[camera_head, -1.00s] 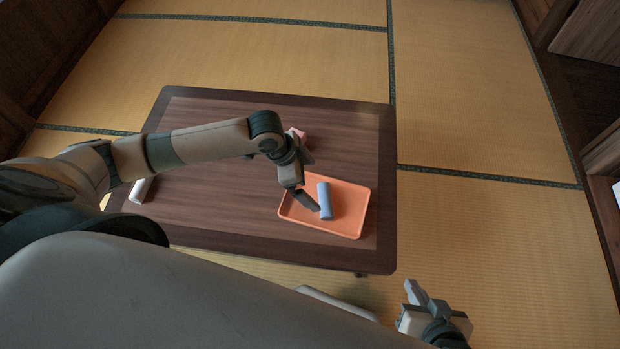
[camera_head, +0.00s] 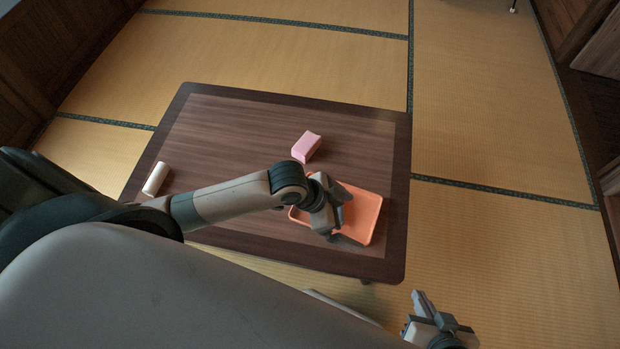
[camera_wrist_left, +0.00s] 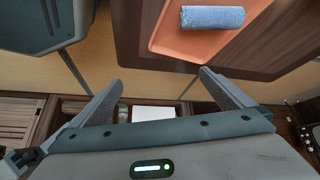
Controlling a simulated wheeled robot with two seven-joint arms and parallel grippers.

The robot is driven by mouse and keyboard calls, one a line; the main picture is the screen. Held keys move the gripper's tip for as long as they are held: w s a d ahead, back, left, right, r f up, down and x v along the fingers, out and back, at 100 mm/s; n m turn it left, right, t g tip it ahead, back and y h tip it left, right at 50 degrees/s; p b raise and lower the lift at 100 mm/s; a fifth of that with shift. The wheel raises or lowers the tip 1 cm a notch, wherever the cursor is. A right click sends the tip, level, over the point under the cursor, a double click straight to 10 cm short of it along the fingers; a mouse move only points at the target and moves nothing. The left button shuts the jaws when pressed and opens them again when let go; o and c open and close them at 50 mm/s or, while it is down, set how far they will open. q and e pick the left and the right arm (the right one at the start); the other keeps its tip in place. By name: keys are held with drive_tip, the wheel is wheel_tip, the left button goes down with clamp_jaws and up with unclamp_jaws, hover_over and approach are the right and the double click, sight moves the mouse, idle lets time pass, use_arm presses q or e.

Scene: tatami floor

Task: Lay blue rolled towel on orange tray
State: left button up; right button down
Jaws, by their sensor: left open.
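The blue rolled towel (camera_wrist_left: 212,17) lies on the orange tray (camera_wrist_left: 182,44) in the left wrist view, past my fingertips and apart from them. In the head view the tray (camera_head: 369,212) is on the right front part of the low table, and my left gripper hides the towel. My left gripper (camera_head: 346,213) is over the tray, open and empty. Its two spread fingers also show in the left wrist view (camera_wrist_left: 160,82). My right gripper (camera_head: 424,306) is at the bottom right of the head view, off the table; its jaw opening is unclear.
The dark wooden table (camera_head: 230,125) has a pink block (camera_head: 306,146) behind the tray and a white roll (camera_head: 155,179) near its left edge. The table's middle and back left are clear. Tatami floor (camera_head: 480,120) surrounds it.

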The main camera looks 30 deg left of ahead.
use_arm(q)
drive_tip(key=s+d+r+n+t, duration=0.2)
drive_tip(key=s+n, duration=0.2)
drive_tip(key=s, duration=0.1)
drive_tip(key=s+a+n+t+y, duration=0.2)
drive_tip(key=s+a+n, duration=0.2)
drive_tip(key=s+a, duration=0.2)
drive_tip(key=shift+s+a+f+n+y, duration=0.15)
drive_tip(key=shift+s+a+n+y, duration=0.2)
drive_tip(key=shift+a, duration=0.2)
